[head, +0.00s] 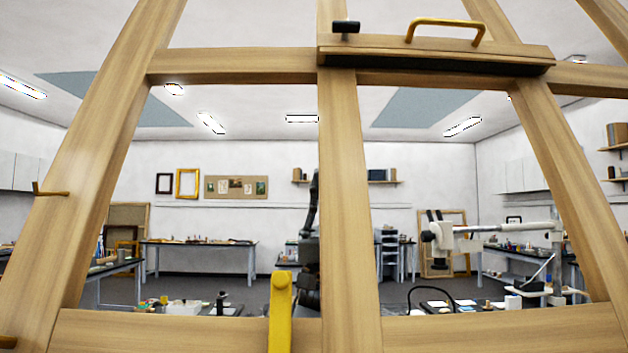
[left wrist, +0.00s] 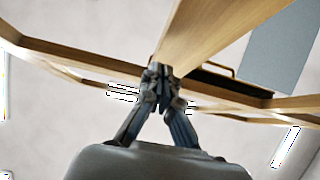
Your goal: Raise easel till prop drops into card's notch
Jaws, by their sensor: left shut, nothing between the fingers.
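The wooden easel (head: 350,200) fills the head view, with slanted side posts, a central mast and crossbars. Its upper holder carries a brass handle (head: 447,24) and a black knob (head: 345,27). A yellow bar with a rounded top (head: 280,300) stands left of the mast; I cannot tell whether it is the prop. No notched card can be made out. My left gripper (left wrist: 160,82) is shut and empty, pointing up at the easel's wood; contact is unclear. In the head view, the dark upright form (head: 314,190) beside the mast appears to be this gripper. My right gripper is out of view.
Behind the easel are workbenches (head: 200,243) along the walls and a white jointed boom (head: 490,232) at right. A low table with bottles and small items (head: 185,306) lies beyond the lower crossbar. Grey floor is open between the benches.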

